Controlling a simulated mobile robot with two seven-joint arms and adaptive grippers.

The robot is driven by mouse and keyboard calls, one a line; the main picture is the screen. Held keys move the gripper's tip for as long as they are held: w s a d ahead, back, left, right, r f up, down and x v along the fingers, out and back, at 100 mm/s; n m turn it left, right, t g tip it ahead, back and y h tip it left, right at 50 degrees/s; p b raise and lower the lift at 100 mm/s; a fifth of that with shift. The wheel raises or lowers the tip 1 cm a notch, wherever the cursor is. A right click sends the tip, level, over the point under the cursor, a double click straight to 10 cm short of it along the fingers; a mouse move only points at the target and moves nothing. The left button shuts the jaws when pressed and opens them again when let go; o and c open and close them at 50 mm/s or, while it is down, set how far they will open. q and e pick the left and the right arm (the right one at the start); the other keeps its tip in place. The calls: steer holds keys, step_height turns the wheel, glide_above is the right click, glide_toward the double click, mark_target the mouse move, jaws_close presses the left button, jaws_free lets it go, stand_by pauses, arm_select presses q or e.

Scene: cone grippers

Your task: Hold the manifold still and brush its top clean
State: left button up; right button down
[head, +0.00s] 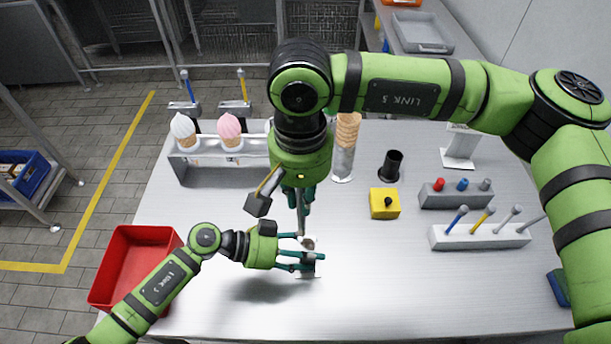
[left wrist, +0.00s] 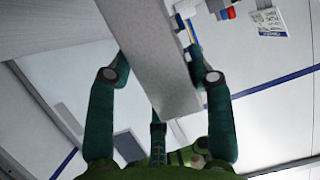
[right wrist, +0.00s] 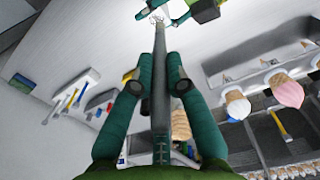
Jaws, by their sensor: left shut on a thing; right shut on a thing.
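The manifold (head: 308,267) is a small grey block near the table's front middle, mostly hidden by my left gripper in the head view. My left gripper (head: 316,259) is shut on it from the left. In the left wrist view the grey block (left wrist: 155,60) runs between the fingers. My right gripper (head: 300,193) points down above it and is shut on a thin grey brush (head: 301,217). In the right wrist view the brush's handle (right wrist: 160,85) runs from between the fingers toward my left gripper. The brush's lower end is at the manifold's top; contact is unclear.
A red bin (head: 118,293) stands at the left. A rack (head: 195,160) with ice cream cones and a cone stack (head: 345,145) stand behind. To the right are a yellow box (head: 385,204), a black cup (head: 391,165) and a tool rack (head: 480,238). The front right is clear.

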mark_target(301, 216)
steer(key=shift+f, duration=2.4)
steer(key=shift+f, duration=0.6)
steer(key=shift+w+d+r, duration=0.1)
steer(key=shift+d+r, duration=0.05)
steer(key=shift+d, duration=0.95)
steer(key=shift+a, duration=0.15)
steer(key=shift+a, duration=1)
steer(key=shift+d, duration=0.15)
steer(key=shift+d+f, duration=0.2)
steer(key=shift+d, duration=0.8)
